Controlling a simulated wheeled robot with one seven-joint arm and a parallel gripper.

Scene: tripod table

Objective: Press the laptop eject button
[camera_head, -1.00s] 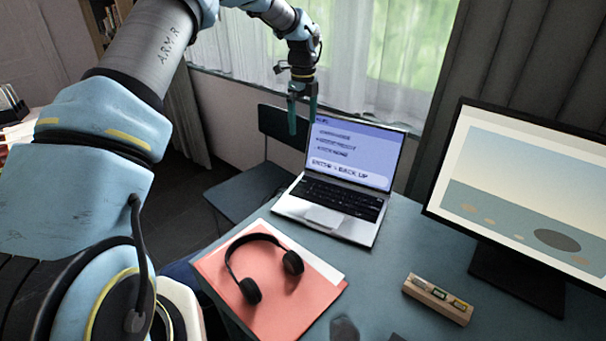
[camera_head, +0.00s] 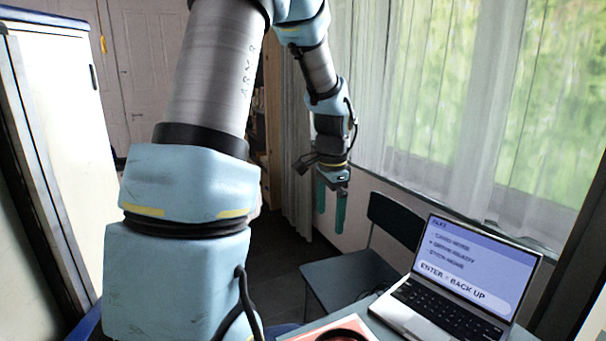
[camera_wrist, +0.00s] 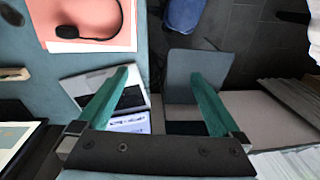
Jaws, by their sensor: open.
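The open laptop (camera_head: 452,281) stands on the table at the lower right of the head view. Its lit screen lists a few lines above "ENTER = BACK UP". I cannot make out an eject button. In the wrist view the laptop (camera_wrist: 91,83) lies below my gripper, partly hidden behind the left finger. My gripper (camera_head: 330,212) hangs in the air to the left of the laptop, apart from it, with its green fingers pointing down. It is open and empty; both fingers also show spread in the wrist view (camera_wrist: 160,80).
A chair (camera_head: 350,272) stands beside the table, under and right of my gripper. A pink folder (camera_wrist: 90,22) with black headphones (camera_wrist: 118,22) lies on the table near the laptop. A curtained window (camera_head: 470,110) is behind. A pale cabinet (camera_head: 70,120) stands at the left.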

